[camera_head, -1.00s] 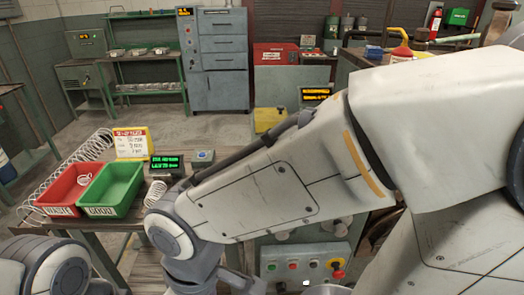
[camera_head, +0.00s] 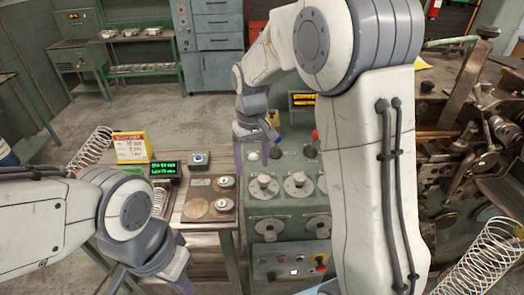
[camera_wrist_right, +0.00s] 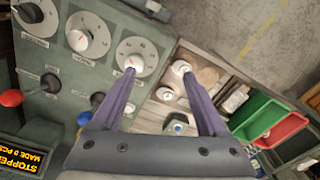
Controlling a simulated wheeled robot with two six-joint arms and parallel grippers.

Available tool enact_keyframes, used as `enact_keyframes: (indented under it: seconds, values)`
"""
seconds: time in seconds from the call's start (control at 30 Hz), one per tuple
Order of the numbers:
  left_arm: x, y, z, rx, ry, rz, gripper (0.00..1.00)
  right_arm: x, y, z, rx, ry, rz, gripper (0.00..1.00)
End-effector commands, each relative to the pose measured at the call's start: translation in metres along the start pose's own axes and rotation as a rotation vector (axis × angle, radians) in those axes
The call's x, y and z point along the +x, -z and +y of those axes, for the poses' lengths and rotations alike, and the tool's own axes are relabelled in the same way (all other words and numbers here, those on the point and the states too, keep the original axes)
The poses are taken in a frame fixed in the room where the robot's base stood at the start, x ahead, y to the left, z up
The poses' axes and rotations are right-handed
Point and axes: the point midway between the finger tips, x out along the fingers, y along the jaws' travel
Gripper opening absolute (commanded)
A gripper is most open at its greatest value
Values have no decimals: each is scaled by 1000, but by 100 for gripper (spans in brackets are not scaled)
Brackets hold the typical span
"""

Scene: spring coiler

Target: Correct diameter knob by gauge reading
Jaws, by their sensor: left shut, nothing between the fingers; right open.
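I cannot read which is the diameter knob. My right gripper (camera_head: 257,158) is open over the panel's far left part. In the right wrist view its fingers (camera_wrist_right: 157,73) are apart, one tip overlapping a dial knob (camera_wrist_right: 135,64), the other near a round gauge (camera_wrist_right: 181,67); contact is unclear. A green-lit readout (camera_head: 165,169) stands on the table. My left gripper (camera_head: 182,284) is shut and empty, low at the left.
A wooden board with round gauges (camera_head: 210,200) lies left of the panel. An orange-lit display (camera_head: 302,99) stands behind. The coiling machine (camera_head: 480,130) fills the right. Green (camera_wrist_right: 260,112) and red (camera_wrist_right: 287,128) bins show in the right wrist view.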

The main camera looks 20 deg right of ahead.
Motion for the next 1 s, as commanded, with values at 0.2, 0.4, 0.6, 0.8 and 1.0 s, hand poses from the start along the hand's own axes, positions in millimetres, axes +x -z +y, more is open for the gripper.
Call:
enact_keyframes:
  seconds: [0.2,0.4,0.6,0.8,1.0]
  values:
    - [-24,1,2,-1,0,-1,0,-6,28,47,89,-11,-11,76]
    - [-30,1,2,1,0,-1,0,21,27,49,92,-11,-14,76]
    - [-42,2,3,3,0,-1,0,59,26,49,91,-11,-15,76]
    - [-49,2,4,4,0,-1,0,87,27,49,91,-11,-11,76]
    - [-50,2,4,5,0,-1,0,98,27,49,91,-11,-9,76]
